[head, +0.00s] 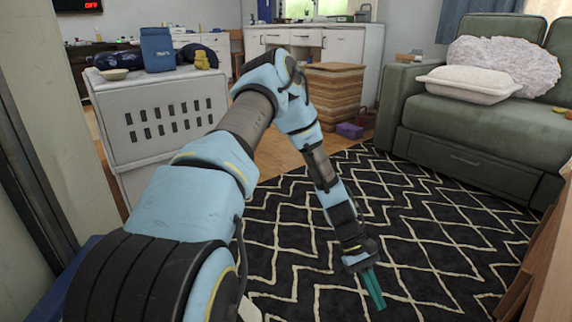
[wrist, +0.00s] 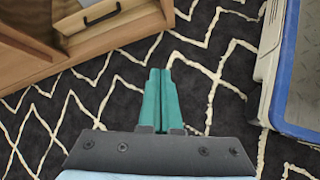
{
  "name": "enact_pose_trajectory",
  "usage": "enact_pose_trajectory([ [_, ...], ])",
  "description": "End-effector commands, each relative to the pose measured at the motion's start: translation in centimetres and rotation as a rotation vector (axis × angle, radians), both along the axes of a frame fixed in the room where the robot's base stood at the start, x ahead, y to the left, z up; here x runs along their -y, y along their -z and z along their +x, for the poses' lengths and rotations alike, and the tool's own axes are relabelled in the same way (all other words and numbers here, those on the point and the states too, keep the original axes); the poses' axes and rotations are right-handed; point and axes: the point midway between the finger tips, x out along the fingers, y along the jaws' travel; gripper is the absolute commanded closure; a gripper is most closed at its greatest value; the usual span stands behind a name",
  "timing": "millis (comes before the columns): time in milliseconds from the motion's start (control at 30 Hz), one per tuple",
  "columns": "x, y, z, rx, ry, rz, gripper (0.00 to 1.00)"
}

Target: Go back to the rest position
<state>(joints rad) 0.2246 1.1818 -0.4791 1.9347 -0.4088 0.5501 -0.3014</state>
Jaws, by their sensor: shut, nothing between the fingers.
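My gripper (head: 374,288) hangs at the end of my arm, pointing down over the black and white zigzag rug (head: 290,225). Its two green fingers are together with nothing between them. In the wrist view my gripper (wrist: 160,85) also shows shut and empty above the rug (wrist: 110,95). The arm reaches forward from the lower left of the head view, bends at the elbow and drops toward the floor.
A green sofa (head: 470,125) with a white container (head: 470,84) stands at right. A white cabinet (head: 165,118) stands at left and a wicker basket (head: 333,100) behind. Wooden furniture (head: 545,265) is at the right edge; its drawer (wrist: 110,28) shows in the wrist view. The rug's middle is clear.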

Motion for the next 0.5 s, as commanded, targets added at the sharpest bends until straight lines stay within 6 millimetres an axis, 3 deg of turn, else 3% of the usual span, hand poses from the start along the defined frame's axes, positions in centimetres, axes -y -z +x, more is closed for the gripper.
enact_pose_trajectory([
  [33, -1.8, -2.0, 1.6, 0.067, 0.024, 0.011, 1.0],
  [200, -7.9, -7.3, 5.6, 0.256, 0.098, 0.056, 1.0],
  [500, -18.7, -17.7, 9.3, 0.548, 0.187, 0.155, 1.0],
])
